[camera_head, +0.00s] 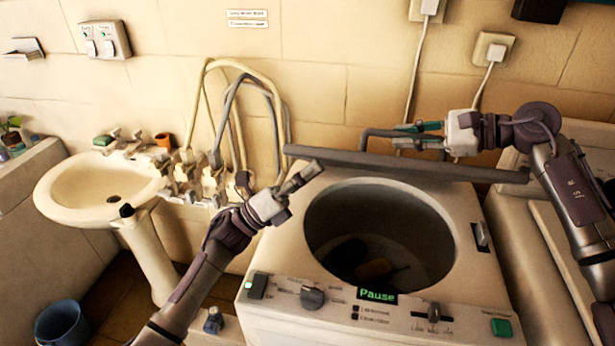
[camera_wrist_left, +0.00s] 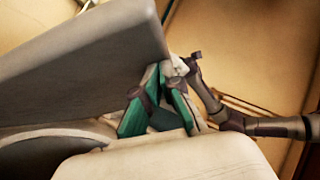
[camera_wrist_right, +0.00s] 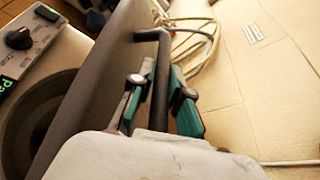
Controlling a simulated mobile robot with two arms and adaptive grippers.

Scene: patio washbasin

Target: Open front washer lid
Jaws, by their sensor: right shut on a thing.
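The front washer (camera_head: 275,262) has its round drum opening uncovered. Its grey lid (camera_head: 410,166) is raised and shows nearly edge-on behind the opening; its broad face shows in the right wrist view (camera_wrist_right: 105,65). My right gripper (camera_head: 420,135) is behind the lid, shut on the dark lid handle (camera_wrist_right: 160,75). My left gripper (camera_head: 303,176) is over the washer's back left, near the lid's left end. Its fingers (camera_wrist_left: 163,72) come together at the tips with nothing seen between them. The lid (camera_wrist_left: 90,65) fills the upper left of the left wrist view.
A white basin (camera_head: 65,190) and a blue bucket (camera_head: 60,322) are at the left. Hoses (camera_head: 232,115) hang on the wall behind the washer. Another pale unit (camera_head: 520,240) stands close on the right. Plugs and cables are on the back wall.

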